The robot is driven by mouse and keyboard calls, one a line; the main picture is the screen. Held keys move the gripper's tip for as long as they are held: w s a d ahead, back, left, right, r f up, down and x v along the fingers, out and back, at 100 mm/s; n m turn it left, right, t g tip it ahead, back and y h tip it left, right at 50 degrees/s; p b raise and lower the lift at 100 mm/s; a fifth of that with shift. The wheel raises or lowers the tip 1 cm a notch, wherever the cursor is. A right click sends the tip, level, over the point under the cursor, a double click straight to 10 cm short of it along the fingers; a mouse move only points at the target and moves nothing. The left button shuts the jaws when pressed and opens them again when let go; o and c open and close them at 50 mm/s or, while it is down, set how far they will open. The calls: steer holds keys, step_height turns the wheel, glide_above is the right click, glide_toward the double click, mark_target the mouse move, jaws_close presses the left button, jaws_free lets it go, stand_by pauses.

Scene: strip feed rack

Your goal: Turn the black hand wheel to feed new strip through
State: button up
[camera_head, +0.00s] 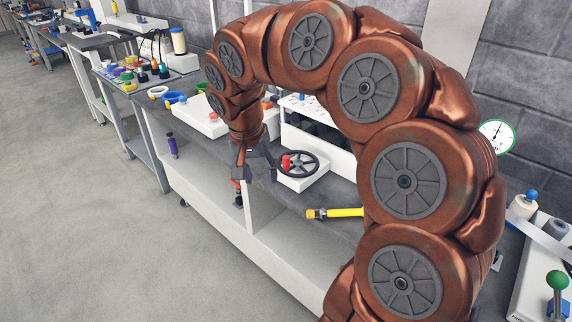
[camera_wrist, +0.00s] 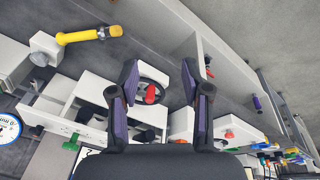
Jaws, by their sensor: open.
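The black hand wheel (camera_head: 314,165) sits on a white block at the bench front in the head view. A red handle (camera_head: 287,163) stands on its rim. My gripper (camera_head: 255,170) is open and empty, just left of the wheel in the picture, with one finger close to the red handle. In the wrist view, the wheel (camera_wrist: 158,74) and red handle (camera_wrist: 151,94) show between the open fingers (camera_wrist: 158,72), nearer the left finger, which hides part of the rim. I cannot tell how far the fingertips are from the wheel.
A yellow cylindrical tool (camera_head: 344,212) sticks out on the bench right of the wheel. A white upright post (camera_head: 250,205) stands close to my gripper. A white box with a red button (camera_head: 213,117) lies behind it. The floor (camera_head: 90,220) at left is clear.

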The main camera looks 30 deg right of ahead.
steer(key=w+d+f+m, duration=0.1)
steer(key=w+d+m, duration=0.2)
steer(key=w+d, duration=0.25)
steer(key=m+h+b, duration=0.2)
steer(key=m, duration=0.3)
glide_above(285, 157)
steer(key=a, duration=0.2)
step_height(285, 157, down, 2)
steer(key=shift+s+p+x, duration=0.15)
steer(key=shift+p+x, duration=0.3)
steer(key=shift+x, duration=1.45)
steer(key=shift+s+p+x, duration=0.1)
steer(key=shift+p+x, duration=0.3)
steer(key=shift+x, duration=1.45)
steer(key=shift+a+f, duration=0.1)
steer(key=shift+a, duration=0.05)
jaws_close()
